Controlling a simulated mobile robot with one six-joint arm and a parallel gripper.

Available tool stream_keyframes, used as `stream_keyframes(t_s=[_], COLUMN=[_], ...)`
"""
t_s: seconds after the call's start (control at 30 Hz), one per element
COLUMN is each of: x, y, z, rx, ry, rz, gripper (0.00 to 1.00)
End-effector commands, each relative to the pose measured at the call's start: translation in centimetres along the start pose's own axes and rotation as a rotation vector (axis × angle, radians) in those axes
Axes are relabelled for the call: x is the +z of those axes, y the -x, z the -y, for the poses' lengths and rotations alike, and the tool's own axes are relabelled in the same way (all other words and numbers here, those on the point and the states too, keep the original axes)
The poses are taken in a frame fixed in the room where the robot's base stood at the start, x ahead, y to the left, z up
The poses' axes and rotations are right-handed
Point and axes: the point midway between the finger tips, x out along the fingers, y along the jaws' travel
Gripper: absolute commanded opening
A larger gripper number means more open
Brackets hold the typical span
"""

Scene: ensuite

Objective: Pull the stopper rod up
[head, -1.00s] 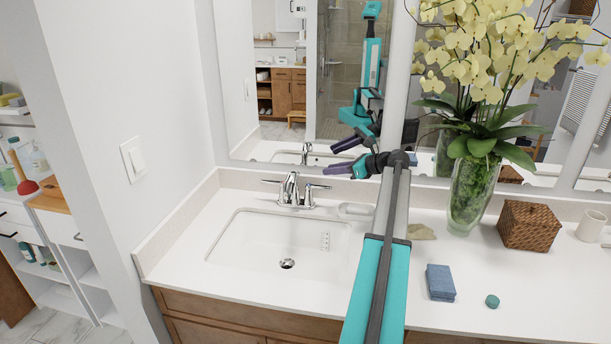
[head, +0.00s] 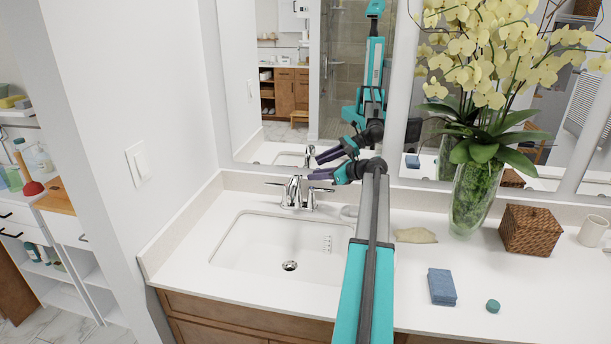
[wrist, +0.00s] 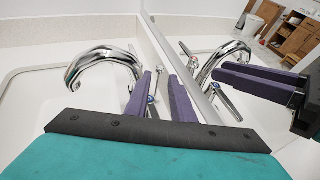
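The chrome faucet (head: 293,194) stands behind the sink, with its curved spout also in the wrist view (wrist: 103,65). My gripper (head: 312,174) is above the counter, close to the faucet's right handle. In the wrist view, my gripper's purple fingers (wrist: 160,76) are apart, with nothing seen clamped between them. Slim chrome parts, including a handle with a blue dot (wrist: 151,99), show between and beside the fingers.
The white sink basin (head: 235,250) has its drain (head: 289,266) in view. The mirror (head: 275,90) is close behind the faucet and reflects my arm. A soap dish, vase of orchids (head: 475,195), wicker box (head: 530,230) and blue sponge (head: 441,287) are to the right.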

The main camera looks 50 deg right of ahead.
Motion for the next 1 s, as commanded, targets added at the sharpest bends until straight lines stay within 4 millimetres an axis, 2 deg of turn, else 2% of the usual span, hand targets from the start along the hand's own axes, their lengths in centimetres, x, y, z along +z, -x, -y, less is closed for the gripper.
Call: stream_keyframes(t_s=[0.2, 0.4, 0.83, 0.97, 1.0], x=[0.1, 0.1, 0.0, 0.0, 0.0], y=[-3.2, -5.2, -5.9, -5.9, -5.9], z=[0.0, 0.0, -0.1, -0.1, -0.1], rx=[0.001, 0.001, 0.001, 0.001, 0.001], ry=[-0.001, 0.0, 0.001, 0.001, 0.001], rz=[0.0, 0.0, 0.0, 0.0, 0.0], gripper=[0.22, 0.22, 0.22, 0.02, 0.0])
